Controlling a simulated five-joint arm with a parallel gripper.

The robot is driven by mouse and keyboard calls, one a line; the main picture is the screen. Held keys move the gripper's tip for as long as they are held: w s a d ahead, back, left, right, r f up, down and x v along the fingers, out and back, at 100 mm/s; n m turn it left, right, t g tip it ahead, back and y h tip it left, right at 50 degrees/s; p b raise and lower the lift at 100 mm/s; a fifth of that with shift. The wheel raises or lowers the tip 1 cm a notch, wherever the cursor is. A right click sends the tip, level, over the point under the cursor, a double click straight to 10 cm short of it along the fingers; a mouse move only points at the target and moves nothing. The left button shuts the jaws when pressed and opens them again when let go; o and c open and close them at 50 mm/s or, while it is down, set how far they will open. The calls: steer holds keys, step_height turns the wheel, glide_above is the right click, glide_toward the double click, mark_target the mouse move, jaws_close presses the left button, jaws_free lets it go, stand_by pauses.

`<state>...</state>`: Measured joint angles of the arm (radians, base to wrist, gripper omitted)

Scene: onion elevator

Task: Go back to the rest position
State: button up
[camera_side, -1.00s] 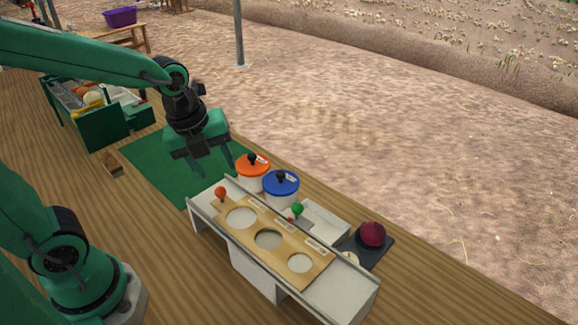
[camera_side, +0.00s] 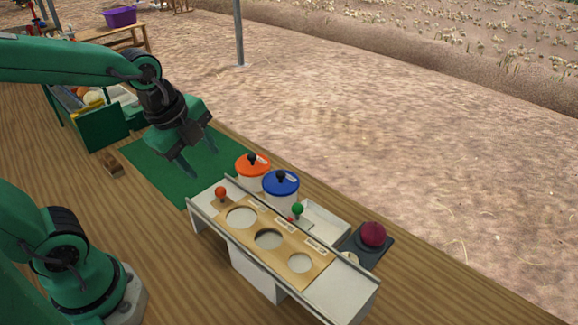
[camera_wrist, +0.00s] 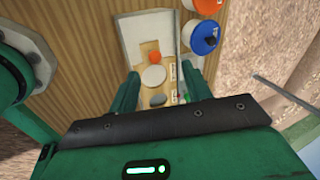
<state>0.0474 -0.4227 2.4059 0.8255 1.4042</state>
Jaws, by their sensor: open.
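My gripper (camera_side: 199,158) is open and empty, held in the air above the green mat (camera_side: 147,152) in the side view. Its fingers point down and it is apart from everything below. In the wrist view my gripper's two fingers (camera_wrist: 166,88) stand apart, with the sorting stand (camera_wrist: 139,38) beyond them. In the side view the stand (camera_side: 340,290) has a wooden panel with three round holes, a red knob (camera_side: 221,192) and a green knob (camera_side: 297,209). A red onion (camera_side: 373,234) rests on a dark plate to the right of the stand.
An orange-lidded pot (camera_side: 253,165) and a blue-lidded pot (camera_side: 281,184) stand behind the stand. A green crate (camera_side: 98,127) with vegetables is at the far left. A small wooden block (camera_side: 112,164) lies by the mat. The wooden table (camera_side: 180,245) in front is clear.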

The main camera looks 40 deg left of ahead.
steer(key=s+a+r+n+t, duration=0.1)
steer(key=s+r+n, duration=0.2)
steer(key=n, duration=1.3)
steer(key=shift+s+a+r+n+t, duration=0.15)
steer(key=shift+s+r+n+t, duration=0.2)
steer(key=shift+s, duration=0.75)
